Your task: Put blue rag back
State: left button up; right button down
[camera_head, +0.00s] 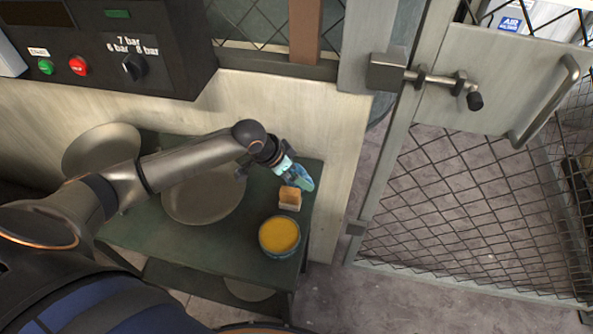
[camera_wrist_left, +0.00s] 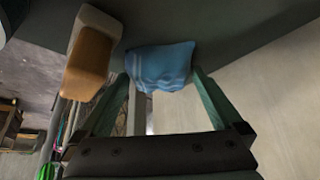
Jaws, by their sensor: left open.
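The blue rag (camera_head: 304,181) is at the back right corner of the green table, partly hidden by my left gripper (camera_head: 296,175) in the head view. In the left wrist view the rag (camera_wrist_left: 162,65) lies crumpled against the dark green surface, at and between the fingertips of my left gripper (camera_wrist_left: 159,76). The fingers are spread apart, one on either side of the rag. I cannot tell whether they touch it. My right gripper is in neither view.
A sponge-like orange and white block (camera_head: 289,199) stands beside the rag; it also shows in the wrist view (camera_wrist_left: 88,62). A yellow-filled bowl (camera_head: 279,236) is in front of it. Large bowls (camera_head: 190,204) sit left on the green table (camera_head: 235,240). A mesh gate (camera_head: 470,190) stands right.

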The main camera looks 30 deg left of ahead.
pick_arm(q)
jog(key=p+v, duration=0.1)
jog(key=v, duration=1.1)
jog(key=shift+r, duration=0.15)
